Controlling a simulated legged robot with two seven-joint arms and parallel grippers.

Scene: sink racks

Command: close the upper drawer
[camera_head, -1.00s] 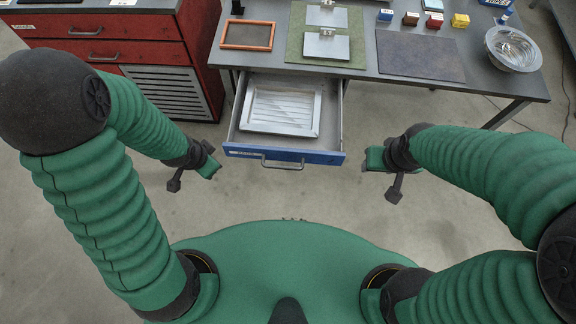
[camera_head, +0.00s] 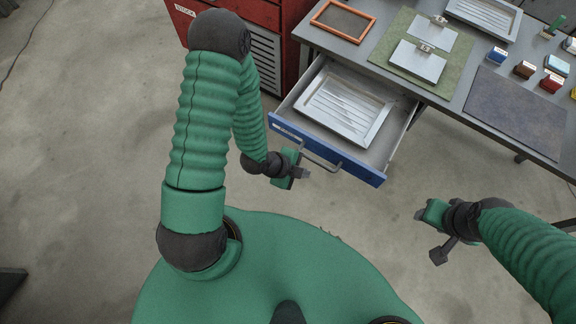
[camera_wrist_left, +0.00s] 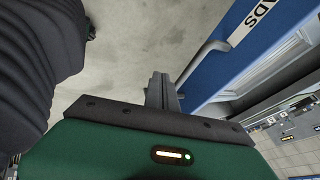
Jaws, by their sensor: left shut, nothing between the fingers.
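The drawer (camera_head: 372,173) under the table has a blue front and a bar handle (camera_head: 322,163). My left gripper (camera_head: 304,173) is shut and empty, just in front of the drawer front near the handle. In the left wrist view, the shut fingers (camera_wrist_left: 161,90) are beside the handle (camera_wrist_left: 200,62) and the blue front (camera_wrist_left: 262,45); I cannot tell whether they touch. My right gripper (camera_head: 422,214) is away from the drawer, to its right; its jaw opening is unclear.
The grey table (camera_head: 468,98) holds an orange frame (camera_head: 343,21), a green mat (camera_head: 392,52) with metal plates, a dark mat (camera_head: 515,110) and several small blocks. A red cabinet (camera_head: 290,40) stands left of the drawer. The floor in front is clear.

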